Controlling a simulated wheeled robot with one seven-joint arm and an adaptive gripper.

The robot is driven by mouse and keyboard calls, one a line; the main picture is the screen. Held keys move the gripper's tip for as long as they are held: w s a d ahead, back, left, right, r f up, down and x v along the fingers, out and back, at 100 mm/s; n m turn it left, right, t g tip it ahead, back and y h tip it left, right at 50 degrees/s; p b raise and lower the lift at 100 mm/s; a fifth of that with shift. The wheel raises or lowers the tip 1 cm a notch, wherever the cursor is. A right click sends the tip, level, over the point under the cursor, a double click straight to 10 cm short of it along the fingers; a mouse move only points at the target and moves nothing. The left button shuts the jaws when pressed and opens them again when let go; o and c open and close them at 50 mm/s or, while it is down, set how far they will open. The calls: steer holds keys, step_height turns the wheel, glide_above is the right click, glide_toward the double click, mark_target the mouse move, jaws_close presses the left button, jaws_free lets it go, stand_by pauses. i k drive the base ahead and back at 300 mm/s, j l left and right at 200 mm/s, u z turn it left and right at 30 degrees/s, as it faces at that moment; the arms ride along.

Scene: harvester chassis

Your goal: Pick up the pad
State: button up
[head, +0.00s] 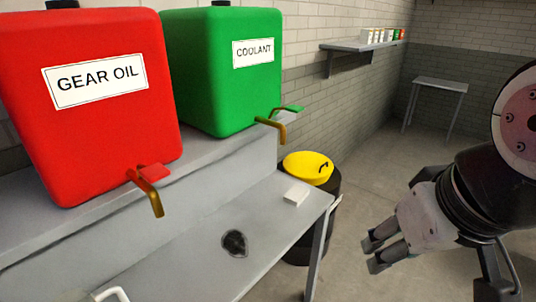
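A small white block-shaped pad (296,194) lies flat on the grey bench (190,262), near its right end. My gripper (372,255) is at the lower right, off the bench's right edge and apart from the pad. Its two fingers point left with a gap between them, and nothing shows between them.
A red gear oil tank (95,120) and a green coolant tank (225,100) with taps stand on a raised shelf. A black bin with a yellow lid (305,165) stands behind the bench end. A wall shelf (355,46) holds several small boxes.

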mark_target(297, 193)
steer(key=i+l+z, duration=0.15)
steer(key=i, duration=0.25)
steer(key=i+l+z, duration=0.1)
steer(key=i+l, duration=0.2)
steer(key=i, duration=0.1)
